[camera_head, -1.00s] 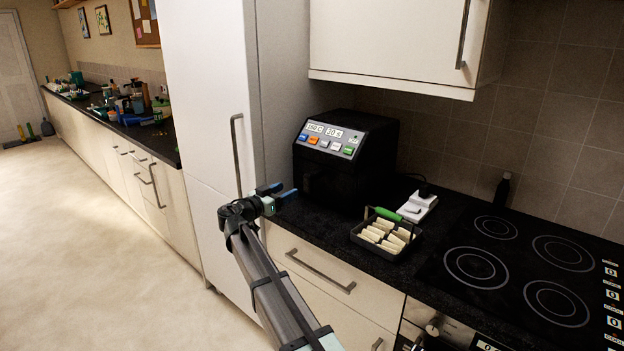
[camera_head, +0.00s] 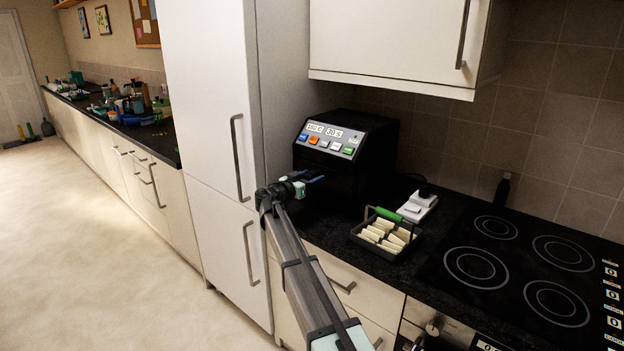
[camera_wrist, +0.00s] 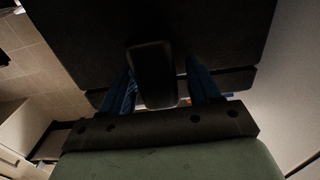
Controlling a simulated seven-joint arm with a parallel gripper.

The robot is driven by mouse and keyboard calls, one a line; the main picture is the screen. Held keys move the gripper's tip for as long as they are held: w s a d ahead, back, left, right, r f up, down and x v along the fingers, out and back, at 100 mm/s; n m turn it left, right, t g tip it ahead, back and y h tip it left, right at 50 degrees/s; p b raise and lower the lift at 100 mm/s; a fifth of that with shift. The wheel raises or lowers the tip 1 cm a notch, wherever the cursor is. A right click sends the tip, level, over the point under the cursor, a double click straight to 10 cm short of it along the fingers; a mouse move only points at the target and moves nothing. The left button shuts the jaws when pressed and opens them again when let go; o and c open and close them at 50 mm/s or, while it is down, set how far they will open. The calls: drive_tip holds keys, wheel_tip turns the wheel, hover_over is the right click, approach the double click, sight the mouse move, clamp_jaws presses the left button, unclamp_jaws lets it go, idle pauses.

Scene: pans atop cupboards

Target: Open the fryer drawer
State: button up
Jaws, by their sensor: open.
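The black fryer (camera_head: 365,165) stands on the dark counter, with a sloped panel of coloured buttons on top. Its drawer is in the dark front and looks shut; the head view hides most of it behind my gripper and in shadow. My gripper (camera_head: 314,180) is at the fryer's front, with its blue fingers pointing at it. In the wrist view, the dark drawer handle (camera_wrist: 152,75) shows between the two open blue fingers of my gripper (camera_wrist: 163,88). The fingers are on either side of the handle; I cannot tell whether they touch it.
A dark basket with a green handle (camera_head: 379,213) and several pale pieces sits right of the fryer. A white pad (camera_head: 417,207) lies behind it. The hob (camera_head: 520,265) is farther right. A tall white cabinet (camera_head: 215,100) stands close on the left.

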drive_tip(key=shift+w+d, duration=0.3)
clamp_jaws()
idle(0.6)
